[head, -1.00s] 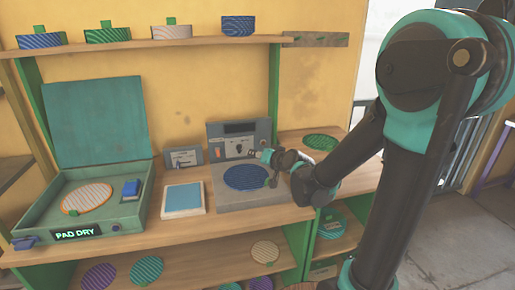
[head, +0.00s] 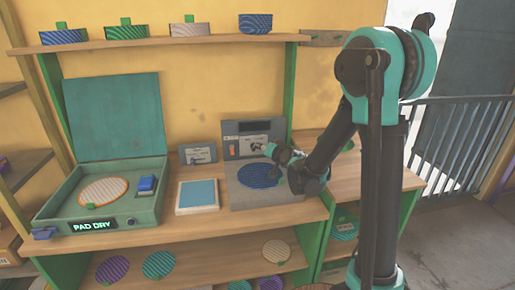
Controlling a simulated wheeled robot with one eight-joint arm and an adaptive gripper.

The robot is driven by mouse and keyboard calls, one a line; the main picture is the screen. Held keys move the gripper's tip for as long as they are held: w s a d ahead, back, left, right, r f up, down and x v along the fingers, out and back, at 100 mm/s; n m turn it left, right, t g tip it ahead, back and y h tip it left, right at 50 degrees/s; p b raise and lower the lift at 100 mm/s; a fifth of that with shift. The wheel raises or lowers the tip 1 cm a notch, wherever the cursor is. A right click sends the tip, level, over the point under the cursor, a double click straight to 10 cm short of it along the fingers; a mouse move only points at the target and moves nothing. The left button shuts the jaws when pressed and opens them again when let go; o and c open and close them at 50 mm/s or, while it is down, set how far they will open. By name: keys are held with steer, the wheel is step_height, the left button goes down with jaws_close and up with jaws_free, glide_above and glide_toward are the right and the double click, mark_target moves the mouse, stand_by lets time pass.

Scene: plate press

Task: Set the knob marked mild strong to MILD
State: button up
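I cannot tell which control is marked mild strong. A blue striped disc (head: 262,175) lies on the press bed. My gripper (head: 270,149) is over the bed's back right, close in front of the panel; its fingers are too small to read.
A green case (head: 150,213) with its lid up, showing PAD DRY, stands at left with a striped disc (head: 104,191) and blue block (head: 147,184). A blue pad in a white frame (head: 197,195) lies between case and press. Shelves above and below hold several discs.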

steer(key=shift+x, duration=3)
steer(key=shift+c, duration=0.6)
jaws_close()
